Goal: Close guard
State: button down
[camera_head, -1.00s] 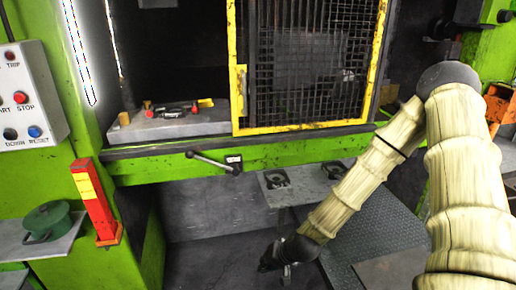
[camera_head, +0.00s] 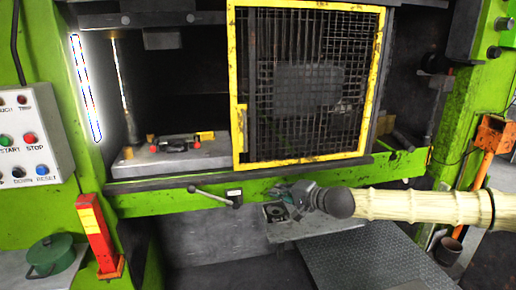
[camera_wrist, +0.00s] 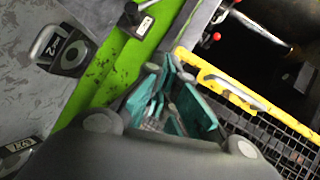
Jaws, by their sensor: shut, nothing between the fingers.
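The guard (camera_head: 303,85) is a yellow-framed dark mesh panel. It stands across the right part of the press opening, and the left part is uncovered. Its yellow frame with a handle (camera_wrist: 233,90) also shows in the wrist view, rotated. My gripper (camera_head: 280,193) is below the guard's lower edge, in front of the green sill, and apart from the guard in the head view.
A black lever (camera_head: 212,195) sticks out from the green sill (camera_head: 170,203) left of my gripper. A grey die block (camera_head: 170,157) with small parts lies in the uncovered opening. A grey shelf (camera_head: 315,228) is below. A button box (camera_head: 30,140) is at left.

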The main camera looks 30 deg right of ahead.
jog(key=w+d+r+m+t+b, duration=0.2)
jog(key=d+r+t+b, duration=0.1)
jog(key=r, duration=0.6)
jog(key=shift+w+d+r+b, duration=0.15)
jog(key=shift+w+d+b, duration=0.25)
jog(key=shift+d, duration=0.3)
jog(key=shift+w+b, duration=0.25)
jog(key=shift+b, duration=0.75)
jog(key=b, duration=0.4)
send_near(258, 151)
jog(key=shift+w+a+r, duration=1.1)
jog(key=shift+r, duration=0.25)
jog(key=shift+w+a+p, duration=0.3)
jog(key=shift+w+a, duration=0.15)
jog(key=shift+a, duration=0.35)
jog(key=shift+w+a+p, duration=0.3)
jog(key=shift+w+a, duration=0.1)
jog(key=shift+a, duration=0.35)
jog(key=shift+a, duration=0.1)
